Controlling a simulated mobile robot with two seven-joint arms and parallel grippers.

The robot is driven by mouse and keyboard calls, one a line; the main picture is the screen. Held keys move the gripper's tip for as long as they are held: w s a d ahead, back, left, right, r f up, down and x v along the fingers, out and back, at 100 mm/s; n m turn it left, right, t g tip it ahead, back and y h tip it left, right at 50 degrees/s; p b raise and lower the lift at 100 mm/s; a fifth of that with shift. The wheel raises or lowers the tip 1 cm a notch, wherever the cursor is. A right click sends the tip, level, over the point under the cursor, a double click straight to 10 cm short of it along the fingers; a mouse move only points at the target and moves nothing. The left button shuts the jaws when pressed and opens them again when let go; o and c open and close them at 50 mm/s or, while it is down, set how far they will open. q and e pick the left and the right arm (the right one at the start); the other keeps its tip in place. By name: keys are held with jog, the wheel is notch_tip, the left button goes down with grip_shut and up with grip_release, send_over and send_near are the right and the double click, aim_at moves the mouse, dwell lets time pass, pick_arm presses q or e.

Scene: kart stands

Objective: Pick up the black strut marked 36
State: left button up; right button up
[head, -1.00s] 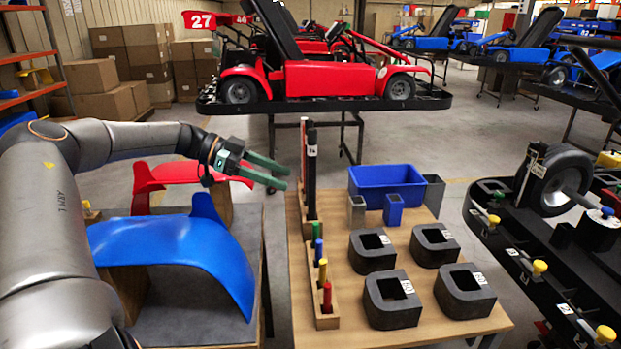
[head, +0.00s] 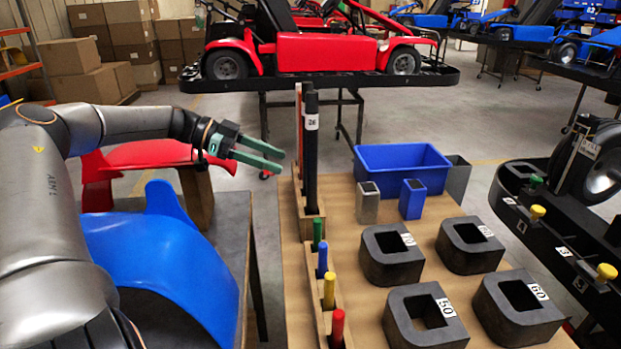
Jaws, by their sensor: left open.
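The black strut (head: 311,150) stands upright in a wooden rack (head: 313,226) at the left edge of the wooden table. A white label near its top appears to read 36. A red strut (head: 298,130) stands close behind it, mostly hidden. My left gripper (head: 275,159) has green fingers that are apart and empty. My right gripper is not in view.
Colored pegs (head: 322,261) stand in a row along the rack. A blue bin (head: 402,168) stands behind. A blue panel (head: 160,254) lies on the left table. A red kart (head: 320,50) stands beyond.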

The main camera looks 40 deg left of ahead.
aim_at(312, 172)
pick_arm(q)
jog(key=b+x, duration=0.2)
jog(key=x, duration=1)
jog(key=shift+d, duration=0.15)
jog(key=shift+c, duration=0.2)
grip_shut()
dwell(1.1)
